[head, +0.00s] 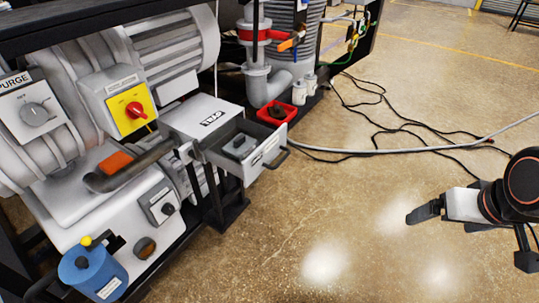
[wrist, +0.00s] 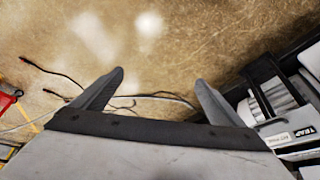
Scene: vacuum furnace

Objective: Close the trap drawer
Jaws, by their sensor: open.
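The trap drawer (head: 232,157) is a grey, open-topped drawer that stands pulled out of its white housing labelled TRAP (head: 207,112) in the head view. A small grey block (head: 240,146) lies inside it. Its dark bar handle (head: 277,158) is on the front face.
A red tray (head: 277,113) with a dark part sits just behind the drawer. Pump units and a yellow switch plate with a red knob (head: 131,110) are at the left. Cables and a grey hose (head: 400,151) lie on the floor behind. The floor between drawer and gripper is clear.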

